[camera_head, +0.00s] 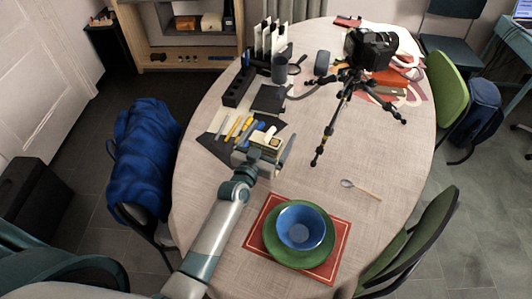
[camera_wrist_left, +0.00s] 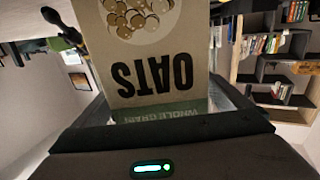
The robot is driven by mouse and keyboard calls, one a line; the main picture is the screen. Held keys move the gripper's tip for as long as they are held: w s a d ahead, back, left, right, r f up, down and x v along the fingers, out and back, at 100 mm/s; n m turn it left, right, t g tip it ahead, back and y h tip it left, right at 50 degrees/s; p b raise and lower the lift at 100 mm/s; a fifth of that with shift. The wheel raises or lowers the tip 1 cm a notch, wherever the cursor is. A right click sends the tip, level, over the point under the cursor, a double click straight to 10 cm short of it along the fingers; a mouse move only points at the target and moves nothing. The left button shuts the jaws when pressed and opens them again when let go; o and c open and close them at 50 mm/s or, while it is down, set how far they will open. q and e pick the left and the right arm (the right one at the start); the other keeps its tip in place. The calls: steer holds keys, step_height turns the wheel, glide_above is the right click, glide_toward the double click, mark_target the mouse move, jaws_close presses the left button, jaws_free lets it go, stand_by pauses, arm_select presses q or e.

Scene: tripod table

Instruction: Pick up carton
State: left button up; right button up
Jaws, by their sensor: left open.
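The carton (camera_wrist_left: 150,50) is a beige oats box with the lettering upside down in the left wrist view, filling the upper middle. A green band with "WHOLE GRAIN" runs along its edge near my gripper. In the head view the carton (camera_head: 267,138) shows as a small pale top at the jaws, partly hidden by my gripper. My left gripper (camera_head: 266,152) is open, with its fingers on either side of the carton. I cannot tell whether they touch it. My right gripper is not in view.
A blue bowl (camera_head: 300,228) on a green plate (camera_head: 271,248) is at the near side of the table (camera_head: 330,180). A camera on a tripod (camera_head: 345,90) stands far right. Pens (camera_head: 236,128), a grey cup (camera_head: 279,70) and a black organizer (camera_head: 238,86) are beyond the gripper. A spoon (camera_head: 362,190) lies right.

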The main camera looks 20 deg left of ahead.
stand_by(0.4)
arm_select(q)
steer(key=shift+r, duration=0.1)
steer(key=c, duration=1.8)
steer(key=shift+o, duration=0.2)
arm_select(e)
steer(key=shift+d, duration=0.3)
arm_select(q)
steer(key=shift+r, duration=0.15)
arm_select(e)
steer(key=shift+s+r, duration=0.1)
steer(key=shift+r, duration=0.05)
